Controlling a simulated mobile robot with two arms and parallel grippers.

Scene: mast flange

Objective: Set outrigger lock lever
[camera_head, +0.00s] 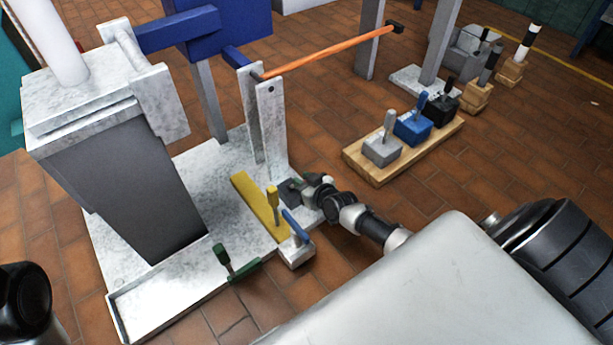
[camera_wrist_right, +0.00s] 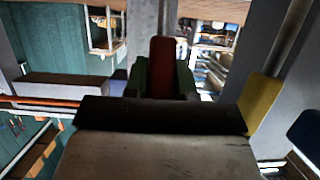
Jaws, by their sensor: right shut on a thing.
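A pale marbled base plate (camera_head: 190,262) carries several levers, and nothing shows which one is the outrigger lock lever. My right gripper (camera_head: 293,186) is low beside the foot of the upright post. In the right wrist view its dark green fingers (camera_wrist_right: 162,80) are shut on a dark red upright piece (camera_wrist_right: 162,60), probably a lever handle. The gripper hides most of this piece in the head view. My left gripper is not in view.
The upright post (camera_head: 271,130) stands just behind the gripper, with an orange bar (camera_head: 330,52) above. A yellow plate (camera_head: 256,205) lies close on the left. A wooden board (camera_head: 375,170) with several lever boxes stands to the right. Brick floor between is clear.

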